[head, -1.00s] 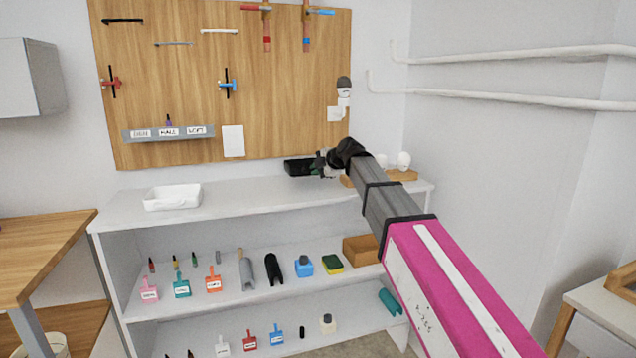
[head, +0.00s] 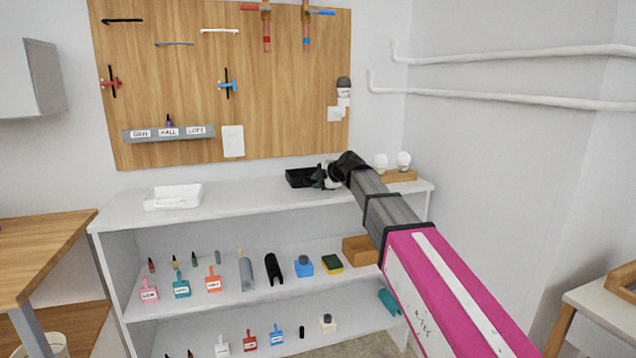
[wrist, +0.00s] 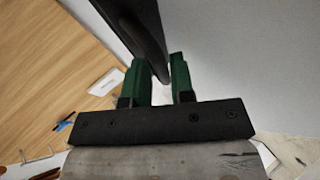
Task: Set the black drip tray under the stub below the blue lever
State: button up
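The black drip tray (head: 299,178) is over the white counter's back part, left of my gripper (head: 321,178). In the wrist view the tray (wrist: 142,28) extends up from between the green fingers of my gripper (wrist: 158,78), which are closed on its wall. I cannot tell whether the tray touches the counter. The blue lever (head: 321,12) is at the board's top right, on a copper pipe stub (head: 306,38) with a blue band. The stub's open end is well above the tray. A red lever (head: 255,8) is on a similar stub (head: 267,38) to its left.
A white tray (head: 172,204) stands on the counter (head: 240,200) at left. Two white bulbs on a wooden block (head: 400,176) stand right of my gripper. Shelves below hold brushes and bottles. White pipes (head: 500,88) run along the right wall.

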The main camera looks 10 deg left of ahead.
jog(key=shift+s+d, duration=0.1)
jog(key=v, duration=1.1)
jog(key=shift+s+d+r, duration=0.15)
jog(key=shift+d+r, duration=0.1)
jog(key=shift+r, duration=0.05)
